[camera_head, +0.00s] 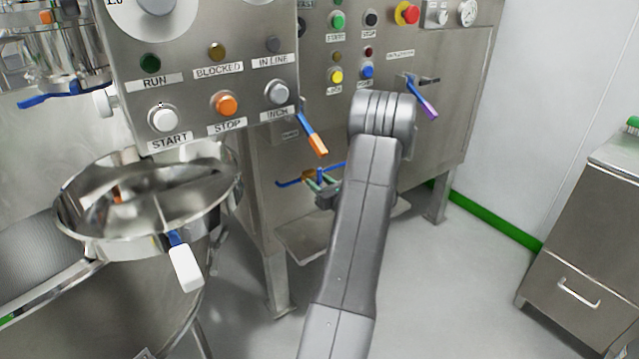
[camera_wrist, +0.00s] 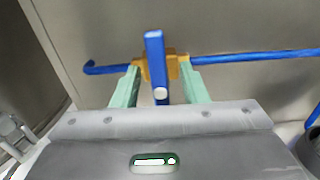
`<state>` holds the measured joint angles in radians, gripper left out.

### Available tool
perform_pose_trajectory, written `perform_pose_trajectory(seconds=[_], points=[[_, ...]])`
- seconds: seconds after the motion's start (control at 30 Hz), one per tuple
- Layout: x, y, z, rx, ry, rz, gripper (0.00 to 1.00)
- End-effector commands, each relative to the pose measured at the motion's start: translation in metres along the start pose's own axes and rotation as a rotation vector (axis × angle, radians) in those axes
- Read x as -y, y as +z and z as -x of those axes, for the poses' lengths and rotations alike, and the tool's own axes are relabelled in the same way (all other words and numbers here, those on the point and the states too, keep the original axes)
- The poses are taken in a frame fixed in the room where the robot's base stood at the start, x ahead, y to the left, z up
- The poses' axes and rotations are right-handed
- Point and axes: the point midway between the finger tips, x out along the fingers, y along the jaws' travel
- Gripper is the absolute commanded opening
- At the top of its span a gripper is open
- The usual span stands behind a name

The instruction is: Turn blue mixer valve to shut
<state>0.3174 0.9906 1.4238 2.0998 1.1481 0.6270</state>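The blue mixer valve shows in the wrist view as a blue lever (camera_wrist: 154,55) on a brass body (camera_wrist: 178,68), with a thin blue pipe (camera_wrist: 235,57) running out to both sides. The lever stands upright in the picture, across the pipe. My gripper (camera_wrist: 160,70) is open, with one pale green finger on each side of the lever and gaps visible between them. In the head view my gripper (camera_head: 318,184) is at the brass body and blue pipe (camera_head: 290,183), low on the steel cabinet. My arm and gripper partly hide the valve there.
A lever with an orange grip (camera_head: 314,136) hangs above the valve, and one with a purple grip (camera_head: 425,105) sits right of my arm. A control panel (camera_head: 190,88) overhangs at left above a steel vessel (camera_head: 85,235). Floor is clear toward the drawer cabinet (camera_head: 585,250).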

Motion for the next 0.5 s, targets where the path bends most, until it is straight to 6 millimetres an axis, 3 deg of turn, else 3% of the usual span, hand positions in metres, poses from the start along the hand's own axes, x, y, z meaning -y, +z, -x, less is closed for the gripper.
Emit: perform_pose_trajectory(seconds=[0.27, 0.5], points=[[0.001, 0.000, 0.007, -0.001, -0.002, 0.000, 0.40], [0.002, 0.001, 0.052, -0.001, -0.005, -0.002, 0.40]])
